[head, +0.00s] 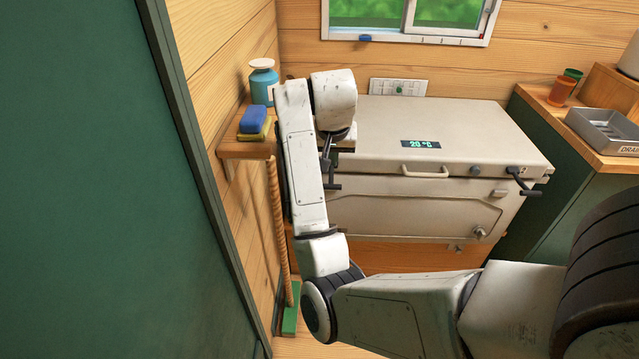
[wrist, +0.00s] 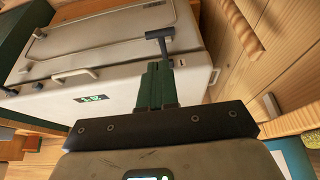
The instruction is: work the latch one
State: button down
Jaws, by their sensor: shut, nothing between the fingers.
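A pale cooler chest (head: 450,138) has a black T-shaped latch at its front left (head: 333,186) and a similar latch at its front right (head: 522,181). My gripper is at the left latch, mostly hidden behind my forearm in the head view. In the wrist view my gripper's green fingers (wrist: 157,75) are together with nothing between them. The T-shaped left latch (wrist: 160,38) shows just beyond the fingertips. I cannot tell whether they touch it. The chest lid is down.
A shelf (head: 245,148) with a blue-and-yellow sponge (head: 253,120) and a blue bottle (head: 263,80) is close on the left. A broom (head: 280,230) stands below it. A counter with a grey drain tray (head: 605,128) is on the right. A green panel fills the far left.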

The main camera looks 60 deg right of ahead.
jog(key=x, duration=1.3)
jog(key=shift+f, duration=0.15)
jog(key=d+f+t+h+b, duration=0.1)
jog(key=f+h+b, duration=0.3)
jog(key=b, duration=0.8)
jog(key=w+d+f+t+h+b, duration=0.1)
jog(key=d+f+t+h+b, duration=0.1)
jog(key=f+b, duration=0.5)
jog(key=w+d+f+t+h+b, duration=0.1)
jog(key=d+f+h+b, duration=0.2)
jog(key=b, duration=1.4)
jog(key=shift+w+f+t+h, duration=0.15)
jog(key=shift+f+t+h, duration=0.25)
jog(key=shift+f+h, duration=0.95)
jog(key=shift+r, duration=0.2)
jog(key=shift+f+b, duration=0.1)
jog(key=shift+b, duration=0.2)
